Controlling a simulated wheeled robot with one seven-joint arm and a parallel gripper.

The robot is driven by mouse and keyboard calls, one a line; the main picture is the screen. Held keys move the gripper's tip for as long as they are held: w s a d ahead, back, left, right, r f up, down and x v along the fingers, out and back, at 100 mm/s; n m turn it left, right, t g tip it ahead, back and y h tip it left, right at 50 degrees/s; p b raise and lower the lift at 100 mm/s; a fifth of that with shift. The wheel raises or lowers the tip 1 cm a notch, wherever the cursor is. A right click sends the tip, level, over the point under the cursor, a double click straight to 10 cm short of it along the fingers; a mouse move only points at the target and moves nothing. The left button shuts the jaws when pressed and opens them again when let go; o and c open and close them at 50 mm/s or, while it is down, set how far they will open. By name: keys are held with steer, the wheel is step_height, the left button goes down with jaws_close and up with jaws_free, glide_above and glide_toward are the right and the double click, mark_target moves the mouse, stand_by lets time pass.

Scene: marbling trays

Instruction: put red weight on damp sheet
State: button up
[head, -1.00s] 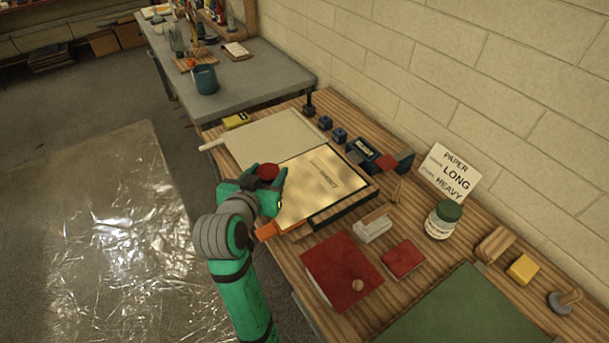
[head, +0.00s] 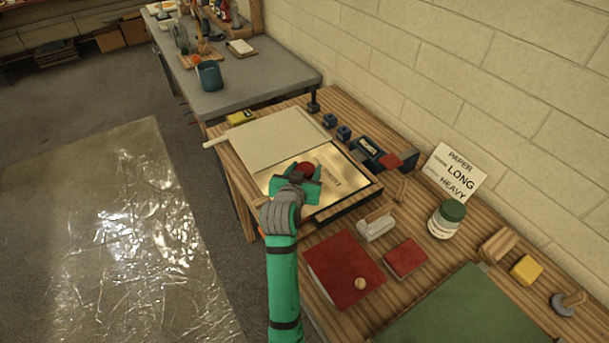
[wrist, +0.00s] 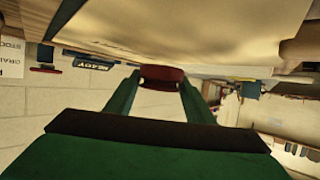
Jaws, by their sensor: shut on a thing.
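The red weight (head: 305,168) is a small round dark-red piece held between the fingers of my gripper (head: 299,176). In the wrist view the weight (wrist: 162,76) sits between both fingertips. The damp sheet, as I take it, is the shiny cream-gold sheet (head: 333,192) with dark lettering, lying on a dark-edged board. My gripper and the weight are over the left-middle part of this sheet in the head view. In the wrist view, turned upside down, a pale surface lies close to the weight. I cannot tell whether they touch. My gripper hides part of the sheet.
A pale board (head: 262,143) with a handle lies behind the sheet. A dark-blue box (head: 367,147) and small blue blocks stand along the wall side. A red book-like slab (head: 340,272), a smaller red block (head: 405,258) and a green-lidded jar (head: 447,219) stand nearer.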

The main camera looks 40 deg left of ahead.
steer(key=shift+f, duration=1)
steer(key=shift+f, duration=0.15)
steer(key=o, duration=1.5)
steer(key=shift+c, duration=0.2)
steer(key=shift+s, duration=0.1)
steer(key=v, duration=1.2)
